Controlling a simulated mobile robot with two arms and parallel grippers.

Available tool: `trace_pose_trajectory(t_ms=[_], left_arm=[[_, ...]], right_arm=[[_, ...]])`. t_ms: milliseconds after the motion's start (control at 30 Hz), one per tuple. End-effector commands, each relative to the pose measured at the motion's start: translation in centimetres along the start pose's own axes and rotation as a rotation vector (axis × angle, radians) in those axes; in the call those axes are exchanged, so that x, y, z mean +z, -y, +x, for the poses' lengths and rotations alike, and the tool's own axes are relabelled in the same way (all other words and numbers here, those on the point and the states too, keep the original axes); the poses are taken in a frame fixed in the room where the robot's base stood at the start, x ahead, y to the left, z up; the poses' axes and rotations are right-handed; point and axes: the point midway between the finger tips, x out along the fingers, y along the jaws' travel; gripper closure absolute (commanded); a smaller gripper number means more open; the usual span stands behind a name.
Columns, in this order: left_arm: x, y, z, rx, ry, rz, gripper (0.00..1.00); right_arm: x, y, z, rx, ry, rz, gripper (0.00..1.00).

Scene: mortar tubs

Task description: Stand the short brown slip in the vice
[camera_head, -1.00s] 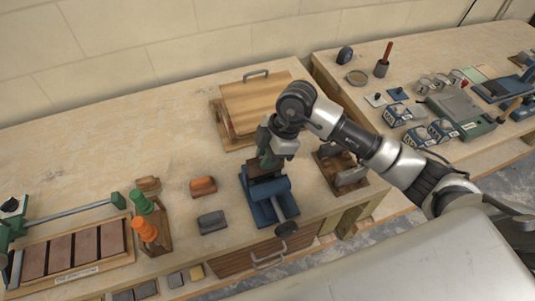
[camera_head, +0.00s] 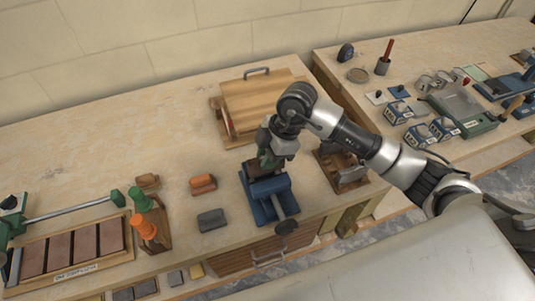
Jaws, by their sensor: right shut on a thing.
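The blue vice (camera_head: 273,198) stands near the front edge of the bench, its handle (camera_head: 286,227) toward me. My right gripper (camera_head: 268,162) is over the back of the vice, shut on a dark brown piece (camera_head: 258,168) that looks like the short brown slip. The gripper hides much of this piece. I cannot tell whether the slip is between the vice jaws or just above them, nor whether it is fully upright. My left gripper is not in view.
An orange-brown block (camera_head: 203,184) and a grey block (camera_head: 212,219) lie left of the vice. A wooden box with a handle (camera_head: 262,100) is behind it. A wooden holder (camera_head: 343,170) is close on the right. The bench's back left is clear.

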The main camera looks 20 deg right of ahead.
Motion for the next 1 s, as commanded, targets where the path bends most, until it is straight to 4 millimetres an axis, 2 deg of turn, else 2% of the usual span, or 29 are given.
trace_pose_trajectory(t_ms=[700,1000], left_arm=[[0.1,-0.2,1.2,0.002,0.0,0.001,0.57],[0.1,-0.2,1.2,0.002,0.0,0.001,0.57]], right_arm=[[0.8,0.0,2.0,0.0,0.0,-0.001,1.0],[0.8,0.0,2.0,0.0,-0.001,-0.001,1.0]])
